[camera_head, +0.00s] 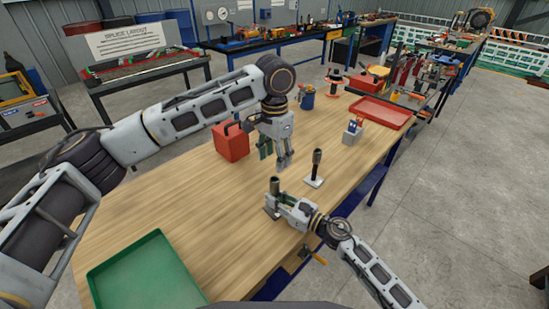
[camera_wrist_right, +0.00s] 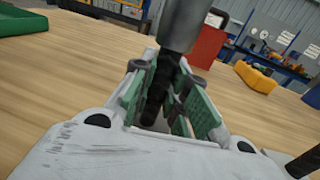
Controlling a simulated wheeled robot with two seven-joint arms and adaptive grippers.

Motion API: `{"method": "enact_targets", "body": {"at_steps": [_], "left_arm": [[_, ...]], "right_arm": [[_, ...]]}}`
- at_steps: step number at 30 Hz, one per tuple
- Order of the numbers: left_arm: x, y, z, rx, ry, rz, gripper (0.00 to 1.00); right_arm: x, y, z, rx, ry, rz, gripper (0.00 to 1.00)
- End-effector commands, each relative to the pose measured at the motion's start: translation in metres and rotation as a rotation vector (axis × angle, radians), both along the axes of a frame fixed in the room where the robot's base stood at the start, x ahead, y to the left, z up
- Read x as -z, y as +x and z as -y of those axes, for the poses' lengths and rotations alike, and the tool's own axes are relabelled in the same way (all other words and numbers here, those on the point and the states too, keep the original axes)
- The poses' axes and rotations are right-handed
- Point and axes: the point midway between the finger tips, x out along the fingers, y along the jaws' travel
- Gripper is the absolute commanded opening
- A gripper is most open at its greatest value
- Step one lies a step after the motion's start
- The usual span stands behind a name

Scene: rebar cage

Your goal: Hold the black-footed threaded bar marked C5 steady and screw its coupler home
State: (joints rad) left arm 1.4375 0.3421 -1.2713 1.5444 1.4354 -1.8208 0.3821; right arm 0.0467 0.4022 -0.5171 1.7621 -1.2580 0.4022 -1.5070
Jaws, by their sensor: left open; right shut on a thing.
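My right gripper (camera_head: 272,203) is shut on an upright threaded bar near the table's right edge. In the right wrist view the dark ribbed bar (camera_wrist_right: 158,95) stands between the green-padded fingers (camera_wrist_right: 165,112). A grey coupler (camera_wrist_right: 183,22) sits on the bar's upper part, above the fingers; its top also shows in the head view (camera_head: 274,185). The fingers hide much of the foot, and I cannot read a C5 mark. My left gripper (camera_head: 275,155) is open and empty, pointing down above the table, behind the held bar and apart from it.
A second upright bar (camera_head: 316,163) on a pale foot stands close by to the right. A red can (camera_head: 232,144) is behind my left gripper. A green tray (camera_head: 145,272) lies front left, a red tray (camera_head: 380,112) back right. The table's middle left is clear.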

Motion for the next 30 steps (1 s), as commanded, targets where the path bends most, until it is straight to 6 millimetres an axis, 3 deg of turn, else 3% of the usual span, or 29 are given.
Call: {"method": "enact_targets", "body": {"at_steps": [2, 3, 9, 21, 30], "left_arm": [[0.0, 0.0, 0.0, 0.0, 0.0, 0.0, 0.51], [0.0, 0.0, 0.0, 0.0, 0.0, 0.0, 0.51], [0.0, 0.0, 0.0, 0.0, -0.001, 0.001, 0.51], [0.0, 0.0, 0.0, 0.0, -0.001, 0.001, 0.51], [0.0, 0.0, 0.0, 0.0, -0.001, 0.001, 0.51]], "right_arm": [[0.0, 0.0, 0.0, 0.0, 0.001, 0.001, 0.0], [0.0, 0.0, 0.0, 0.0, 0.001, 0.001, 0.17], [0.0, 0.0, 0.0, 0.0, 0.0, 0.0, 0.41], [0.0, -0.001, 0.001, 0.0, 0.0, 0.0, 0.41], [0.001, -0.011, 0.015, 0.0, 0.0, -0.001, 0.41]]}}
